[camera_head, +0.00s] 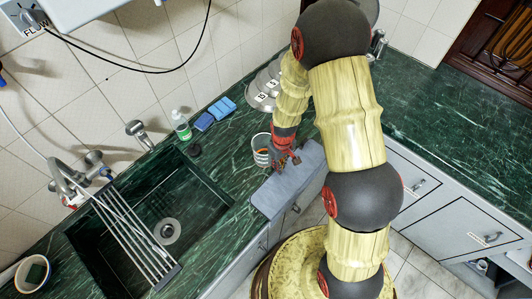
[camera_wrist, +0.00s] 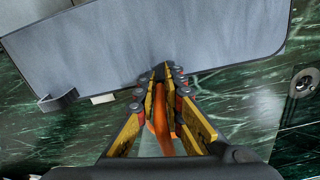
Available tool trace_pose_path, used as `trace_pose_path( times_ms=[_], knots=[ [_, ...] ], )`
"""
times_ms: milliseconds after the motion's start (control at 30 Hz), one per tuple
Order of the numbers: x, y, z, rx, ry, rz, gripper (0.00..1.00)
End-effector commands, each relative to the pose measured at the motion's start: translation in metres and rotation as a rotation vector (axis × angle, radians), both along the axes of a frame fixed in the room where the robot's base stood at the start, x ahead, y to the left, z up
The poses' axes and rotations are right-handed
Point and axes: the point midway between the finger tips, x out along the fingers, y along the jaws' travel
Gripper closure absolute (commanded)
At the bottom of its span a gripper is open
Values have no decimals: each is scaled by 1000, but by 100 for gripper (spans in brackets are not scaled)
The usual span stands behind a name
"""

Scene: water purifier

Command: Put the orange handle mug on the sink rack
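The mug (camera_head: 261,150) is pale with orange inside and stands on the green counter, right of the sink. My gripper (camera_head: 284,157) is at its right side. In the wrist view, the orange handle (camera_wrist: 161,118) lies between the yellow fingers of my gripper (camera_wrist: 167,76). The fingertips are close together and the fingers appear shut on the handle. Most of the mug body is hidden in the wrist view. The sink rack (camera_head: 130,232), a row of metal rods, lies across the sink at the left.
A grey board-like panel (camera_head: 287,184) is at the counter's front edge, close to my gripper. A green soap bottle (camera_head: 181,125), blue sponges (camera_head: 213,114) and a faucet (camera_head: 69,182) are along the back. A bowl (camera_head: 33,272) stands at the far left.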

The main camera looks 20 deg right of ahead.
Motion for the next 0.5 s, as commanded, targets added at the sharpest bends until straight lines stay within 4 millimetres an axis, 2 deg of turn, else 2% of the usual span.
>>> trace_pose_path(
  times_ms=[133, 500],
  knots=[
    [0, 0, 0, 0, 0, 0, 100],
    [0, 0, 0, 0, 0, 0, 100]
  ],
)
